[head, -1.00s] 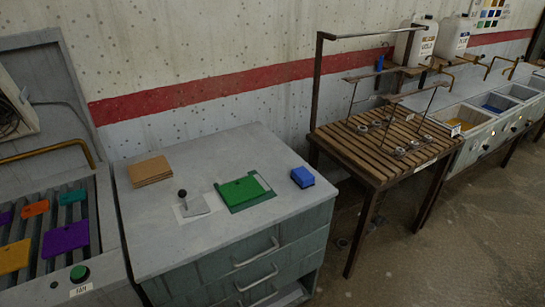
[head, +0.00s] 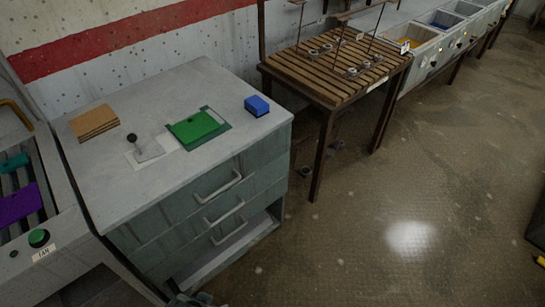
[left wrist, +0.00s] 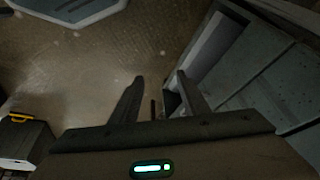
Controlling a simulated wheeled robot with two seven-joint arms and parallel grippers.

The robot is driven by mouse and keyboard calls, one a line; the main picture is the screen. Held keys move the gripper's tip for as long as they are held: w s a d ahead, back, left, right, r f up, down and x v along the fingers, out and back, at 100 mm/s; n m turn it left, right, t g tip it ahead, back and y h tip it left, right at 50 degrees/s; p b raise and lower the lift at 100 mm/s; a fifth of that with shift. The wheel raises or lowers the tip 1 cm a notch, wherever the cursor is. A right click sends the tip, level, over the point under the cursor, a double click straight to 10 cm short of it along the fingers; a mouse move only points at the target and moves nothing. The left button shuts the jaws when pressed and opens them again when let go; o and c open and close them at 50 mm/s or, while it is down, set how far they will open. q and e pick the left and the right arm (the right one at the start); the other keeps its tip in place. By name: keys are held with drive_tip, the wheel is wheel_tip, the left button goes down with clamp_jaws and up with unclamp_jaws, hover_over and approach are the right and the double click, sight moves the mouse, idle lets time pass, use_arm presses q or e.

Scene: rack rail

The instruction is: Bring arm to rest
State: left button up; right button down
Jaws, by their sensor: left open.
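My left gripper (left wrist: 160,92) shows in the left wrist view with its two fingers apart and nothing between them. It hangs over the brown floor, beside the grey-green drawer cabinet (left wrist: 262,75). In the head view the same cabinet (head: 215,190) stands at the left with its drawers shut and an open shelf at the bottom. A small dark part at the bottom edge of the head view, by the cabinet's foot, may be mine; I cannot tell. My right gripper is in neither view.
On the cabinet top lie brown boards (head: 94,121), a dark-knobbed tool (head: 145,147), a green plate (head: 194,127) and a blue block (head: 257,105). A slatted table (head: 335,75) stands right of it. A dark box with yellow (left wrist: 22,138) is on the floor. Open floor lies at right.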

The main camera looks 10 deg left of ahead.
use_arm(q)
drive_tip(key=s+d+f+t+b, duration=0.1)
drive_tip(key=s+f+b, duration=0.2)
drive_tip(key=f, duration=1.3)
drive_tip(key=s+d+f+h+b, duration=0.1)
drive_tip(key=s+f+b, duration=0.2)
drive_tip(key=f, duration=1.4)
drive_tip(key=shift+d+m+t+b, duration=0.15)
drive_tip(key=shift+m+t+b, duration=0.15)
drive_tip(key=shift+t, duration=0.1)
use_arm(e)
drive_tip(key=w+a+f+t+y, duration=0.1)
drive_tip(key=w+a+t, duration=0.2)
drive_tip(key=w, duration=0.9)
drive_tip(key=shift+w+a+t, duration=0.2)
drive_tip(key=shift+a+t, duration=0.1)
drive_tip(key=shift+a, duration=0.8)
use_arm(q)
drive_tip(key=shift+s+f, duration=0.1)
drive_tip(key=shift+s, duration=0.05)
